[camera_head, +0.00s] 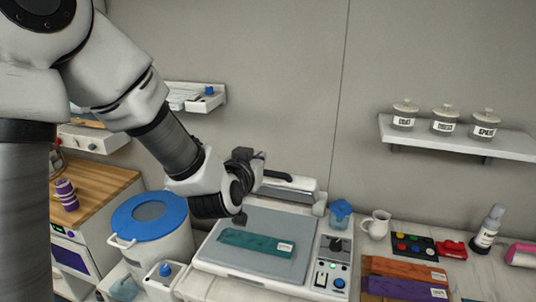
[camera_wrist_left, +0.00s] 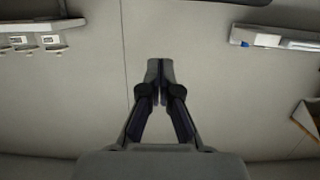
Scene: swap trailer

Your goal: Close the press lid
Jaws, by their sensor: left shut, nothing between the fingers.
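The press (camera_head: 214,254) stands on the counter, with a flat grey plate and a control panel (camera_head: 333,262) at its right. A teal packet (camera_head: 257,243) with a white label lies on the plate. At the press's back edge, the white lid (camera_head: 305,184) with a dark handle (camera_head: 277,174) appears raised; its left part is hidden by my arm. My left gripper (camera_head: 260,158) is above the back left of the press, beside the handle; I cannot tell whether it touches. In the left wrist view, its fingers (camera_wrist_left: 160,70) are shut and empty, facing the wall. My right gripper is not in view.
A white bin with a blue lid (camera_head: 150,215) stands left of the press. Right of it are a blue container (camera_head: 340,213), a white jug (camera_head: 377,225) and orange and purple packets (camera_head: 405,270). A wall shelf (camera_head: 460,138) holds jars.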

